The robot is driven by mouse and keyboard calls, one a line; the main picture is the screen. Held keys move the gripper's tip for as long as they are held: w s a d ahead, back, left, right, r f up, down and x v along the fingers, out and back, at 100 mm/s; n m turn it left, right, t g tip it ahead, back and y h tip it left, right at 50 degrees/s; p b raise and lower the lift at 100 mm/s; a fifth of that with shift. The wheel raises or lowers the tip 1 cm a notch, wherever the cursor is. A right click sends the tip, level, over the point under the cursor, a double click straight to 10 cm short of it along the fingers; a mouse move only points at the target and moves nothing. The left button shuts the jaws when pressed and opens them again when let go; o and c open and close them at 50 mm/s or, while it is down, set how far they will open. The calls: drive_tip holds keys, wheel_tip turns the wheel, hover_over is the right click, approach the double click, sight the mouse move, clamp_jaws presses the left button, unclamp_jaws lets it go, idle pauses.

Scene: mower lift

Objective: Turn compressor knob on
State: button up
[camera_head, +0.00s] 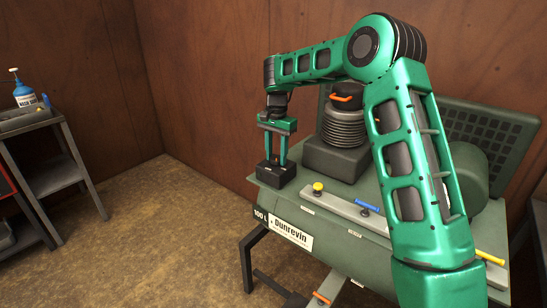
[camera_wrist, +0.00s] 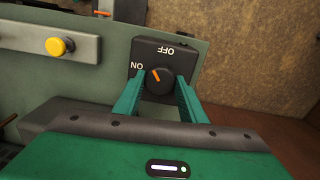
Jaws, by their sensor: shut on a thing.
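The compressor knob (camera_wrist: 160,82) is a round dark dial with an orange mark, on a black switch box (camera_wrist: 165,52). The box also shows in the head view (camera_head: 276,175), at the left corner of the green compressor (camera_head: 330,225). In the wrist view the labels appear upside down, OFF at the top and ON at the left. The orange mark points up and left, between the two labels. My gripper (camera_wrist: 160,92) has its green fingers on both sides of the knob, shut on it. In the head view my gripper (camera_head: 282,158) points down onto the box, hiding the knob.
A yellow button (camera_head: 318,187) and a blue lever (camera_head: 367,207) sit on the rail beside the box. The finned motor (camera_head: 343,125) stands close behind my gripper. A metal cart (camera_head: 55,178) is at the left, with open floor between.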

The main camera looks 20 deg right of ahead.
drive_tip(key=n, duration=0.5)
drive_tip(key=shift+w+d+r+n, duration=0.1)
drive_tip(key=shift+w+r+n, duration=0.05)
drive_tip(key=shift+n, duration=0.15)
drive_tip(key=n, duration=0.4)
drive_tip(key=shift+n, duration=0.4)
drive_tip(key=o, duration=1)
drive_tip(key=shift+c, duration=0.2)
drive_tip(key=shift+o, duration=0.3)
